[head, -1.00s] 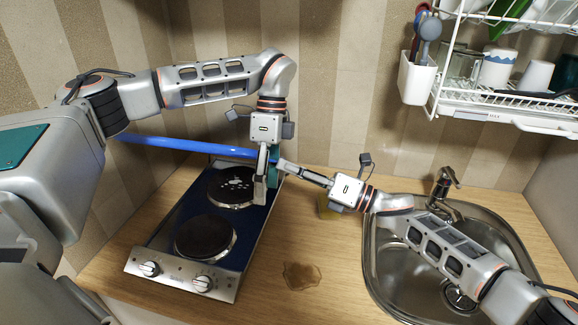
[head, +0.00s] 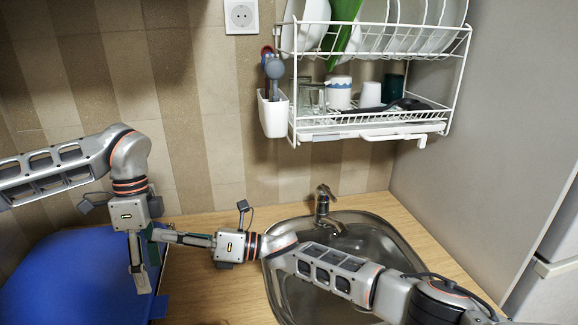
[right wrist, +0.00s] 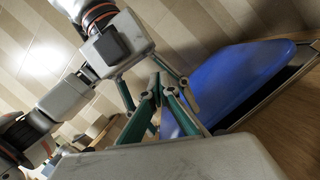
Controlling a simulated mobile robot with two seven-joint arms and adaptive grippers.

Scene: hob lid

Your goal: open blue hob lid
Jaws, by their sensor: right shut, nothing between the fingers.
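The blue hob lid (head: 70,275) spreads over the hob area at the lower left of the head view, its underlying plates hidden. It also shows in the right wrist view (right wrist: 235,80), above the dark hob edge (right wrist: 285,85); I cannot tell whether it lies fully flat. My left gripper (head: 147,272) points down at the lid's right side, its fingers apart and nothing seen held. My right gripper (head: 160,236) reaches left from the sink side, shut and empty. Its tips (right wrist: 154,93) lie close to the left gripper's fingers; contact is unclear.
The steel sink (head: 345,240) with its tap (head: 322,200) lies under my right arm. A white dish rack (head: 370,125) with plates and cups hangs above, with a utensil holder (head: 273,113). Bare wooden counter (head: 215,295) lies between hob and sink.

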